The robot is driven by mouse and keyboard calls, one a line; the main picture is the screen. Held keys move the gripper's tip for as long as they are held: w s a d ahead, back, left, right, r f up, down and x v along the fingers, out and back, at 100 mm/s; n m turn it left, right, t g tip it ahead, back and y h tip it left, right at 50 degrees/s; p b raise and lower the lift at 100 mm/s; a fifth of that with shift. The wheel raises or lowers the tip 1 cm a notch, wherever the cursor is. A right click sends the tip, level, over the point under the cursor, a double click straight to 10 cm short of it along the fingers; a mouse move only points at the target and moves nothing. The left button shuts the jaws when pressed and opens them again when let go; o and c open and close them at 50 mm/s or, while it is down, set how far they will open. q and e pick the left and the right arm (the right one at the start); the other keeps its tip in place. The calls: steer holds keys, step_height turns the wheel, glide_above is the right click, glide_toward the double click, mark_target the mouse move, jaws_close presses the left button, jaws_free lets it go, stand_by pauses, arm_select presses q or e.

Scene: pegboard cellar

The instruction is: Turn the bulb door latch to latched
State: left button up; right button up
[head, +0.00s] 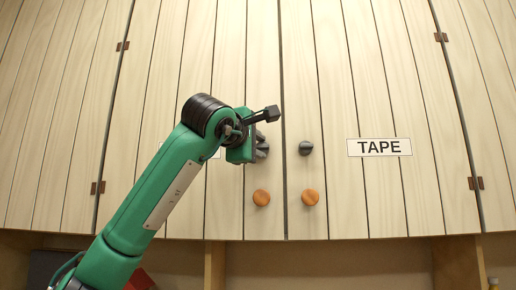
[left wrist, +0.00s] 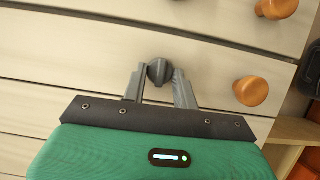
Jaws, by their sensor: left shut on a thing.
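A dark grey latch (head: 264,152) sits on the left door of the closed wooden cabinet, near the seam. My left gripper (head: 261,143) is at this latch, its fingers close to the door face. In the left wrist view the gripper (left wrist: 160,88) has one finger on each side of the latch knob (left wrist: 159,71) and is shut on it. I cannot tell which way the latch is turned. The left door's label is mostly hidden behind my arm, so I cannot read it. My right gripper is not in view.
The right door has a similar dark latch (head: 305,148) and a sign (head: 379,147) reading TAPE. Orange knobs sit below, on the left door (head: 261,197) and the right door (head: 309,197). An open shelf space with wooden uprights (head: 215,266) lies under the cabinet.

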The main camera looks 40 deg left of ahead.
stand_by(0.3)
arm_select(q)
steer(key=o, duration=1)
steer(key=shift+c, duration=0.2)
steer(key=shift+s, duration=0.2)
steer(key=s+d+b, duration=0.2)
steer(key=s+b, duration=0.1)
steer(key=s, duration=1)
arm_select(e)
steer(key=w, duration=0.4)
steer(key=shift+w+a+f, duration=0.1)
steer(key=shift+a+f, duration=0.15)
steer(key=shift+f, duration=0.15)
arm_select(q)
steer(key=shift+s+f, duration=0.1)
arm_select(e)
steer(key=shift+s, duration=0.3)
